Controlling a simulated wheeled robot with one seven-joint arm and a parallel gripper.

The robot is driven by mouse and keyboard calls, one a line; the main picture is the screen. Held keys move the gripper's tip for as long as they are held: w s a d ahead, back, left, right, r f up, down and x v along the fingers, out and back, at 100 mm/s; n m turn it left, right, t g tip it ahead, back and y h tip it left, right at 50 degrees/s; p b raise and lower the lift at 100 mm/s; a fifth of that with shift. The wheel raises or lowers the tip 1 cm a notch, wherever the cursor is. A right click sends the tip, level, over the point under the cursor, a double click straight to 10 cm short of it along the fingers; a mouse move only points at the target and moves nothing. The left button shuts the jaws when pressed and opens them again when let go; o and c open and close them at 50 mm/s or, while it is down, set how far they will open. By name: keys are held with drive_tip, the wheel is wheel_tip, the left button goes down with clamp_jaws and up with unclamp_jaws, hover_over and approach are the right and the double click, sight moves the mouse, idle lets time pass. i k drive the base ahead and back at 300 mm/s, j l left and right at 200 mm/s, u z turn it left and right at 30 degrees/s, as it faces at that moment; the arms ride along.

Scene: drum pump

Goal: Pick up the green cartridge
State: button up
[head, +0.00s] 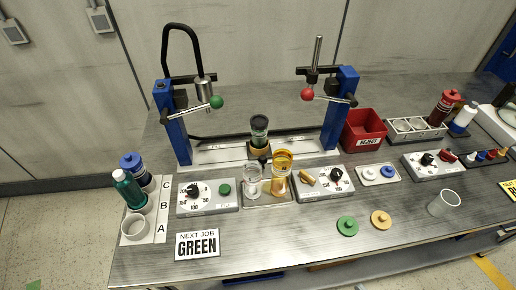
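The front place, by the letter A, shows an empty white ring (134,229). A sign (197,244) reading "NEXT JOB GREEN" lies right of the rack. My gripper is not in view.
A dial box (207,195) stands right of the rack. A blue-posted frame (176,125) rises behind. Clear and amber cups (281,174), a red reject bin (363,131), and green (347,226) and orange discs (381,220) are further right. The front middle of the bench is clear.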

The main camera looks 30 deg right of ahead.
sight(259, 123)
drive_tip(key=i+j+z, duration=0.15)
drive_tip(key=j+z, duration=0.15)
drive_tip(key=j, duration=0.5)
drive_tip(key=j+z, duration=0.3)
drive_tip(key=j, duration=0.5)
drive_tip(key=i+l, duration=0.4)
drive_tip(key=l, duration=0.1)
